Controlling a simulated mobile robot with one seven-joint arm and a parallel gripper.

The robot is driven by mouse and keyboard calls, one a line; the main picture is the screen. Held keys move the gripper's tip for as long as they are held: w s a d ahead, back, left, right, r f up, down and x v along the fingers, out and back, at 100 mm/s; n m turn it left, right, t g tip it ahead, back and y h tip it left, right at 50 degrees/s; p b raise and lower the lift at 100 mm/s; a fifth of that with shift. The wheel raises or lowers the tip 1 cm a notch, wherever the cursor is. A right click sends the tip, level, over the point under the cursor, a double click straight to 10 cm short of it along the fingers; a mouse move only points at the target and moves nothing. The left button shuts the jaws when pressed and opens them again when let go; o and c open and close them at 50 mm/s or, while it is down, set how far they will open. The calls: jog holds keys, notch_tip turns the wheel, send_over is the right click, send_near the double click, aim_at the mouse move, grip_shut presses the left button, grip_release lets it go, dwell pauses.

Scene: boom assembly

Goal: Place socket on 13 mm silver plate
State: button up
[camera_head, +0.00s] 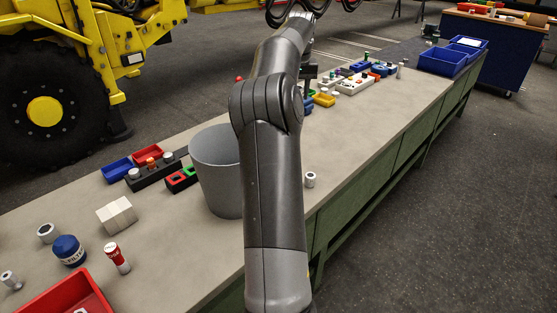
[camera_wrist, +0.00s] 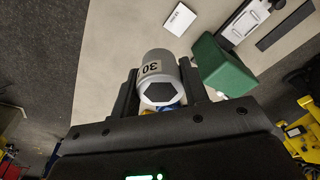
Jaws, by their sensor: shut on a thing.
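In the wrist view my gripper (camera_wrist: 160,77) is shut on a grey socket (camera_wrist: 157,60). I cannot pick out the 13 mm silver plate for certain. In the head view my arm hides most of the gripper and the held socket.
A green block-like object (camera_wrist: 222,66) stands close to the right finger in the wrist view. A grey bin (camera_head: 215,165), a red tray (camera_head: 62,298) and a loose silver socket (camera_head: 310,180) stand on the bench (camera_head: 345,150). Blue bins (camera_head: 443,61) stand at the far end.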

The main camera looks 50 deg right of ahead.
notch_tip(320, 180, down, 18)
jog(key=s+d, duration=0.1)
jog(key=d, duration=0.1)
jog(key=w+a+f, duration=0.1)
jog(key=w+f, duration=0.1)
jog(key=w, duration=0.1)
jog(key=w+a+f, duration=0.1)
jog(key=w+f, duration=0.2)
jog(key=w, duration=0.1)
jog(key=w+a+f, duration=0.1)
jog(key=w+f, duration=0.1)
jog(key=w, duration=0.2)
jog(key=shift+a+f, duration=0.15)
jog(key=shift+f, duration=1.95)
jog(key=shift+f, duration=0.15)
jog(key=o, duration=1.1)
jog(key=r, duration=0.5)
jog(key=s+r, duration=0.1)
jog(key=r, duration=0.1)
jog(key=shift+a+r, duration=0.3)
jog(key=shift+a, duration=0.1)
